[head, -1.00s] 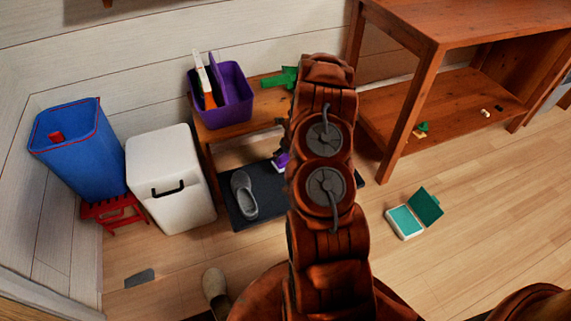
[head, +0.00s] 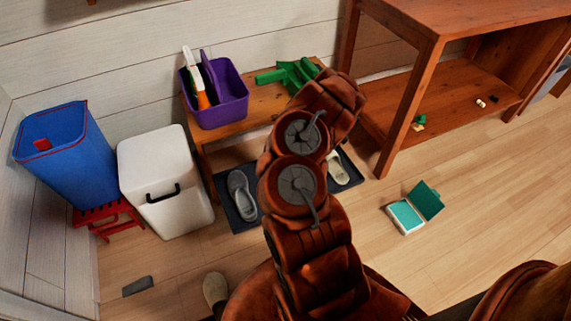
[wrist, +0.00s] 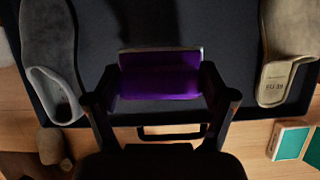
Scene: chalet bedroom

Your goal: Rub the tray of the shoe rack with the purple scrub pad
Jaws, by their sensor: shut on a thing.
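The dark tray (head: 228,212) of the shoe rack lies low at the wooden bench (head: 206,158); it fills most of the wrist view (wrist: 230,35). A grey shoe (head: 240,192) rests on its left part and a beige shoe (head: 338,170) on its right part. In the wrist view, my gripper (wrist: 160,84) is shut on the purple scrub pad (wrist: 160,85), over the tray's bare middle between the grey shoe (wrist: 48,45) and the beige shoe (wrist: 285,45). I cannot tell whether the pad touches the tray. In the head view my arm hides the gripper and pad.
A purple caddy (head: 220,100) with bottles and a green object (head: 287,75) stand on the bench. A white bin (head: 165,180) and a blue bin (head: 68,155) stand left. A wooden table (head: 425,60) is right. A teal open box (head: 415,208) lies on the otherwise clear right floor.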

